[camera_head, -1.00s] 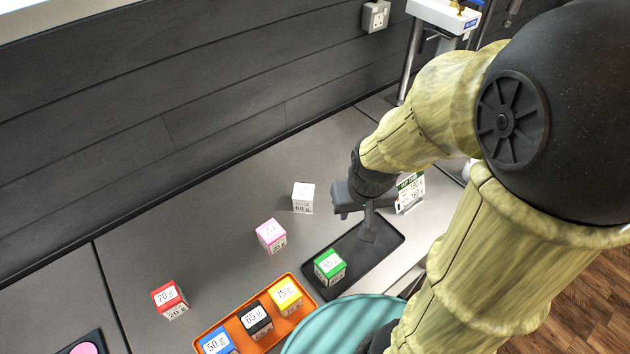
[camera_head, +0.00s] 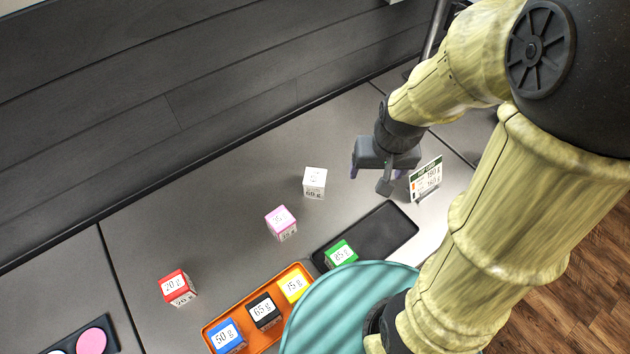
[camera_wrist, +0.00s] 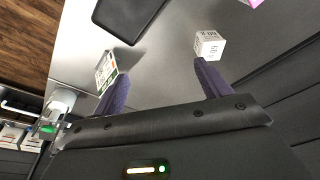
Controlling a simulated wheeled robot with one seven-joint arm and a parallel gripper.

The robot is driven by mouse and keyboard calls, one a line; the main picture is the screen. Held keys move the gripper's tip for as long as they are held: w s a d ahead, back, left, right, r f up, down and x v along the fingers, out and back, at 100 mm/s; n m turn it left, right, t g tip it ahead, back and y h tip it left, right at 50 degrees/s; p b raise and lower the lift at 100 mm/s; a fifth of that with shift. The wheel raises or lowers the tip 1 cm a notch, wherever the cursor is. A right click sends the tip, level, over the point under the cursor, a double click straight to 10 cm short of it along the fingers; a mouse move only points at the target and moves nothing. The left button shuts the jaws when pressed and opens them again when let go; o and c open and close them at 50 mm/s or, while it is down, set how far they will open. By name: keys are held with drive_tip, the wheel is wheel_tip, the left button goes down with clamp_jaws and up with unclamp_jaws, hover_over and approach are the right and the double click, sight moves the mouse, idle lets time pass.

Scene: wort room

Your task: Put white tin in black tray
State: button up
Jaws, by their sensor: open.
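The white tin (camera_head: 314,183), a small cube marked 60 g, stands on the grey counter left of my gripper. It also shows in the wrist view (camera_wrist: 209,44), just beyond the tip of the right finger and apart from it. The black tray (camera_head: 392,226) lies on the counter below my gripper in the head view, with a green cube (camera_head: 341,253) at its left end. The tray's edge shows at the top of the wrist view (camera_wrist: 128,18). My gripper (camera_head: 382,182) is open and empty above the counter, with its purple fingers (camera_wrist: 160,85) spread apart.
A small sign card (camera_head: 426,180) stands close to the right of my gripper. A pink cube (camera_head: 281,223) and a red cube (camera_head: 177,288) stand on the counter. An orange tray (camera_head: 212,325) holds blue, black and yellow cubes. A teal round surface (camera_head: 345,310) partly hides the trays' near side.

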drive_tip(key=w+a+m+g+p, duration=0.1)
drive_tip(key=w+a+p, duration=0.1)
drive_tip(key=w+a, duration=0.45)
drive_tip(key=g+p, duration=0.1)
drive_tip(key=p, duration=0.1)
hover_over(316, 176)
wheel_tip(316, 176, down, 2)
drive_tip(key=shift+f+m, duration=0.1)
drive_tip(key=shift+m, duration=0.3)
wheel_tip(316, 176, down, 12)
drive_tip(key=shift+f+p, duration=0.15)
drive_tip(key=shift+p, duration=0.9)
drive_tip(key=shift+w, duration=0.1)
drive_tip(key=shift+f, duration=0.1)
